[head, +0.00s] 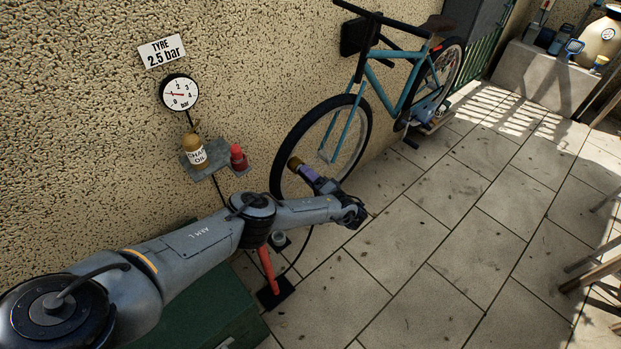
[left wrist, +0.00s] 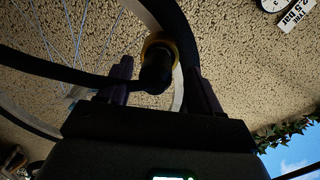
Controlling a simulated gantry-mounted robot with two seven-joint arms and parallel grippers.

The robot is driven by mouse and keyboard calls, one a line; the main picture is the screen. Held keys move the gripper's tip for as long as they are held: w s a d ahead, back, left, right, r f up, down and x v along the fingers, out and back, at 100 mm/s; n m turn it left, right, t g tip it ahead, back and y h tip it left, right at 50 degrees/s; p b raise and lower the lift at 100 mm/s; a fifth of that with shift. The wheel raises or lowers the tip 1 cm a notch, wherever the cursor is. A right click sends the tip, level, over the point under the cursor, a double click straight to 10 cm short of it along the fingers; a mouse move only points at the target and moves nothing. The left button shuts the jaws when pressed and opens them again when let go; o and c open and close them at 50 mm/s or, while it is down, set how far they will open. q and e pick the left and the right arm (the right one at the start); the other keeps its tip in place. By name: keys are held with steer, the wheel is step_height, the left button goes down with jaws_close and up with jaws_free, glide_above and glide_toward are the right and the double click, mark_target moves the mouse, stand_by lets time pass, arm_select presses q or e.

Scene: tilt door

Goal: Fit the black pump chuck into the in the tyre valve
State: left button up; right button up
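My left gripper (head: 308,174) is in front of the front wheel's lower left part in the head view. The pump chuck is between its fingers. In the left wrist view the black chuck body (left wrist: 155,72) with its brass-coloured collar (left wrist: 161,43) sits between the two dark fingers, the collar facing away from me. In the head view its brass end (head: 295,163) sticks out past the fingers. The bicycle's front tyre (head: 277,166) is behind the chuck. I cannot make out the valve or whether the chuck touches it. My right gripper is not in view.
A pump with a red body (head: 267,268) stands below my left arm. A gauge (head: 179,93) hangs above. The paved floor (head: 405,250) to the right is clear.

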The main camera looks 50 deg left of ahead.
arm_select(q)
steer(key=shift+d, duration=0.1)
steer(key=d, duration=1)
steer(key=shift+d, duration=0.35)
